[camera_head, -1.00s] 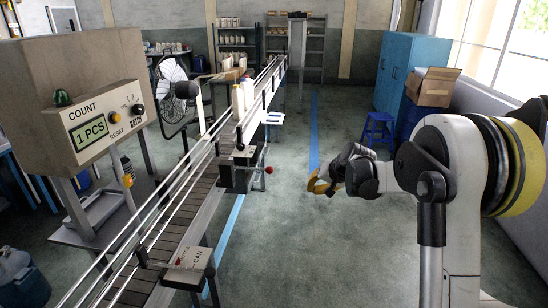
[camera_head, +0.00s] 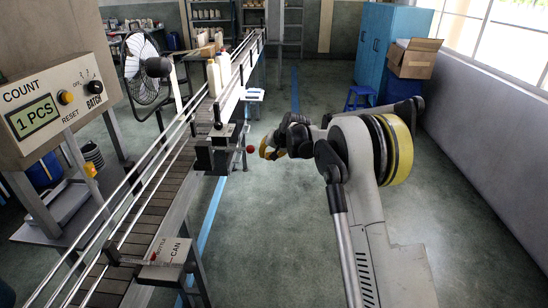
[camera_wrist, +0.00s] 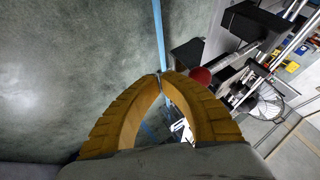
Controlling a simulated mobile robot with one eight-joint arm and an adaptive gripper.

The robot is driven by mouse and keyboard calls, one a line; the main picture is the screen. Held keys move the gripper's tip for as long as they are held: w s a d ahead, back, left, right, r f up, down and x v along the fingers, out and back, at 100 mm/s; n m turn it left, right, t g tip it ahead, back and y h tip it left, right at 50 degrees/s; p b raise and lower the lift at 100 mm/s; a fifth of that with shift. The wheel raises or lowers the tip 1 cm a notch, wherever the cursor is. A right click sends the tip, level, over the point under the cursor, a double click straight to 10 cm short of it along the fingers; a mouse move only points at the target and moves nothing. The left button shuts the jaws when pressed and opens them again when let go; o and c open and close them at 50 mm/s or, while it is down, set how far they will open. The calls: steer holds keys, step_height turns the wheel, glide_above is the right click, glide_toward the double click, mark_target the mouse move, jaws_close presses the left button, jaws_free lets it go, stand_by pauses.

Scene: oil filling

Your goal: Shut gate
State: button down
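The gate mechanism (camera_head: 218,150) is a dark block on the side of the slatted conveyor (camera_head: 160,205) in the head view. A red ball knob (camera_head: 250,149) sticks out from its right side. The knob also shows in the wrist view (camera_wrist: 201,77), just right of the fingertips, next to dark blocks. My gripper (camera_head: 265,151) is just right of the knob in the head view, and its yellow fingertips (camera_wrist: 162,75) meet in the wrist view with nothing between them. Contact with the knob cannot be told. Whether the gate blocks the lane is unclear.
A control box (camera_head: 45,105) reading "1 PCS" stands at the left. White bottles (camera_head: 219,75) stand on the conveyor behind the gate. A BOTTLE/CAN plate (camera_head: 165,255) sits nearer on its edge. A blue stool (camera_head: 361,97) and cabinet (camera_head: 385,50) stand back right.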

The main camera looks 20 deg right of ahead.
mark_target(223, 149)
steer(key=shift+w+a+r, duration=0.2)
steer(key=shift+w+a, duration=0.05)
steer(key=shift+a, duration=0.3)
steer(key=shift+w+a+r, duration=0.15)
steer(key=shift+w+a, duration=0.1)
steer(key=shift+a, duration=0.25)
steer(key=w+a+p, duration=0.1)
steer(key=w+a, duration=0.3)
steer(key=a, duration=0.9)
steer(key=shift+w+a+p, duration=0.2)
steer(key=shift+a+p, duration=0.1)
steer(key=shift+p, duration=0.05)
steer(key=shift+d, duration=0.1)
